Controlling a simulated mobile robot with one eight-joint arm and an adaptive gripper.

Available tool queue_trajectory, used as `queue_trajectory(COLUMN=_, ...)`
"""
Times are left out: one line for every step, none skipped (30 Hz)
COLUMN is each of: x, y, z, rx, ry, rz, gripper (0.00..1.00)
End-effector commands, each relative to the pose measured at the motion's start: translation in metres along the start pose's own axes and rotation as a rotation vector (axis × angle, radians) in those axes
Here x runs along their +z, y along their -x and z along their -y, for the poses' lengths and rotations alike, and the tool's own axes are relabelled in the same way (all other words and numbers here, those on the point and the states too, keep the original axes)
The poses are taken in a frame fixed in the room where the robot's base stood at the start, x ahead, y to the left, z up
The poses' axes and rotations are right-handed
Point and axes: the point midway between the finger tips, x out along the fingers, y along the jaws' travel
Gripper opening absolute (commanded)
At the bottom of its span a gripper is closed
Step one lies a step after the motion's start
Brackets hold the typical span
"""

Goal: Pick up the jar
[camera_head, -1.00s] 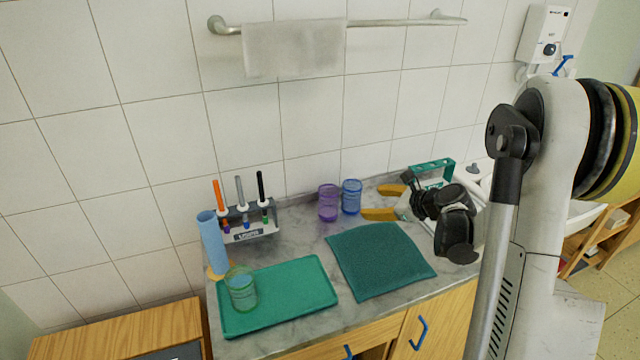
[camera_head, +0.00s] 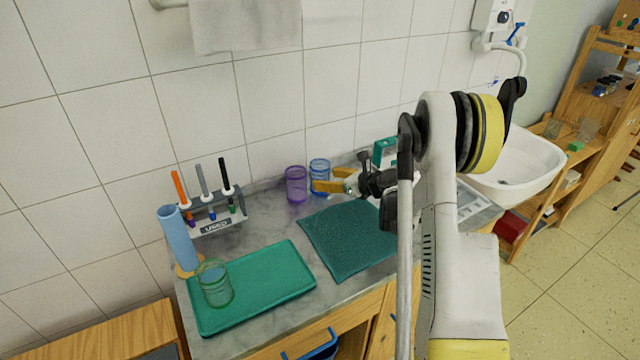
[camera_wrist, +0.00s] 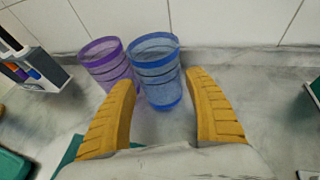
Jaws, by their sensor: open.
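Three see-through jars are in view. The blue jar (camera_head: 319,168) stands upright on the grey marble counter near the tiled wall, with the purple jar (camera_head: 296,184) close on its left. A green jar (camera_head: 215,285) stands on the green tray. My gripper (camera_head: 324,179) is open and empty, its yellow fingers pointing at the blue jar. In the wrist view the blue jar (camera_wrist: 157,75) is ahead, between the spread fingers (camera_wrist: 160,92); I cannot tell whether they touch it. The purple jar (camera_wrist: 107,62) is just beyond the left finger.
A teal cloth (camera_head: 345,240) lies before the jars. The green tray (camera_head: 265,290) is at the counter's front left. A marker rack (camera_head: 212,215) and a blue cylinder (camera_head: 178,238) stand at the left. A teal-handled item (camera_head: 385,152) is behind my arm; a sink (camera_head: 520,165) is at the right.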

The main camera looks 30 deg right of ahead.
Motion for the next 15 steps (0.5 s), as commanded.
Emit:
queue_trajectory(x=-0.005, y=-0.011, z=-0.002, rx=0.002, ry=0.001, rz=0.000, gripper=0.62)
queue_trajectory(x=-0.004, y=-0.016, z=-0.001, rx=0.002, ry=0.001, rz=0.000, gripper=0.62)
queue_trajectory(x=-0.004, y=-0.021, z=-0.001, rx=0.002, ry=0.001, rz=0.000, gripper=0.62)
queue_trajectory(x=-0.003, y=-0.024, z=-0.001, rx=0.002, ry=0.001, rz=0.000, gripper=0.62)
queue_trajectory(x=-0.003, y=-0.026, z=-0.001, rx=0.001, ry=0.001, rz=0.000, gripper=0.62)
queue_trajectory(x=-0.002, y=-0.028, z=-0.001, rx=0.001, ry=0.001, rz=0.000, gripper=0.62)
queue_trajectory(x=-0.001, y=-0.028, z=-0.001, rx=0.000, ry=0.001, rz=0.001, gripper=0.62)
queue_trajectory(x=-0.001, y=-0.027, z=-0.001, rx=0.000, ry=0.001, rz=0.001, gripper=0.62)
queue_trajectory(x=-0.001, y=-0.027, z=-0.001, rx=0.000, ry=0.001, rz=0.001, gripper=0.62)
queue_trajectory(x=-0.001, y=-0.027, z=-0.001, rx=0.000, ry=0.001, rz=0.001, gripper=0.62)
queue_trajectory(x=-0.001, y=-0.027, z=-0.001, rx=0.000, ry=0.001, rz=0.001, gripper=0.62)
queue_trajectory(x=-0.001, y=-0.027, z=-0.001, rx=0.000, ry=0.001, rz=0.001, gripper=0.54)
queue_trajectory(x=0.000, y=-0.027, z=-0.001, rx=0.000, ry=0.001, rz=0.001, gripper=0.45)
queue_trajectory(x=-0.001, y=-0.027, z=-0.001, rx=0.000, ry=0.001, rz=0.001, gripper=0.36)
queue_trajectory(x=-0.001, y=-0.027, z=-0.001, rx=0.000, ry=0.001, rz=0.001, gripper=0.25)
